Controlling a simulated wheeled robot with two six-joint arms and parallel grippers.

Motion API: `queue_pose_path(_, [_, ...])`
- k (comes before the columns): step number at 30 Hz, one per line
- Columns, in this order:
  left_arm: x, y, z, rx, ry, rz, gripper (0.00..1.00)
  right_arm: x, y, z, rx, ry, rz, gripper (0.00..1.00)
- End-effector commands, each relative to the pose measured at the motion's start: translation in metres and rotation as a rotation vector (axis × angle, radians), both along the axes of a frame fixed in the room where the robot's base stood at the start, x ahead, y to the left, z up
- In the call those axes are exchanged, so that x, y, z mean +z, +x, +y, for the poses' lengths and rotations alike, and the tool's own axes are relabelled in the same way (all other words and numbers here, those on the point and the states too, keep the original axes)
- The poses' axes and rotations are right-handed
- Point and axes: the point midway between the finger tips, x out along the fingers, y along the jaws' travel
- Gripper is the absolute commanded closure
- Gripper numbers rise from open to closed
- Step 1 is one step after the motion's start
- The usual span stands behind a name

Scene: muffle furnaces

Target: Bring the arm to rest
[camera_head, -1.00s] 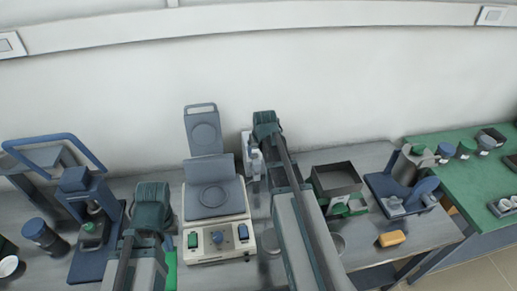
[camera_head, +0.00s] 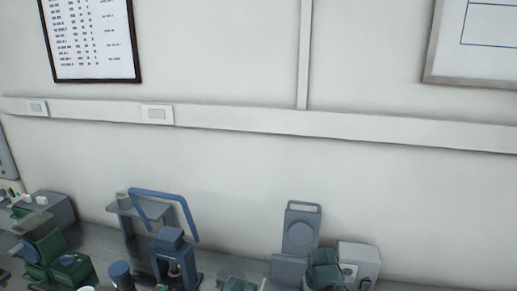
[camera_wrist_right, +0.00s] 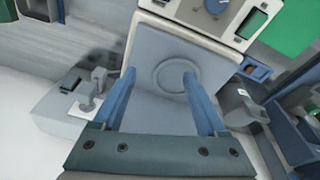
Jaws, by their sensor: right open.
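My right gripper (camera_wrist_right: 159,76) is open in the right wrist view. Its two blue fingers are apart with nothing between them. They show in front of the grey plate with a round ring (camera_wrist_right: 172,48) of a cream-coloured device. In the head view, a dark green part of my right arm (camera_head: 323,268) shows at the bottom, right of the device's upright grey lid (camera_head: 299,232). A dark green part, probably of my left arm, shows at the bottom edge. My left gripper does not show.
A blue-framed stand (camera_head: 172,250) and a dark blue jar (camera_head: 121,273) are left of the device. A white box (camera_head: 358,262) is at right, close to my right arm. Green and grey equipment (camera_head: 68,266) is at far left.

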Motion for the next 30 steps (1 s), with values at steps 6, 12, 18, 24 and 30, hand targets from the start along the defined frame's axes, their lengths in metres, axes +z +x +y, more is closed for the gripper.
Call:
queue_pose_path(6, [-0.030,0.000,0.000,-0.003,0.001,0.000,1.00,-0.033,-0.079,0.077,0.178,-0.044,0.133,0.25])
queue_pose_path(12, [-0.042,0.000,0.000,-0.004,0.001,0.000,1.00,-0.045,-0.124,0.107,0.273,-0.082,0.208,0.25])
queue_pose_path(18, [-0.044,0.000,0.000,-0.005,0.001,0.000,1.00,-0.047,-0.139,0.115,0.303,-0.096,0.234,0.25])
queue_pose_path(24, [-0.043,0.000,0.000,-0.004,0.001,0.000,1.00,-0.046,-0.139,0.115,0.304,-0.096,0.235,0.25])
queue_pose_path(30, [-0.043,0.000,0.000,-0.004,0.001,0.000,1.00,-0.046,-0.138,0.115,0.303,-0.096,0.235,0.25])
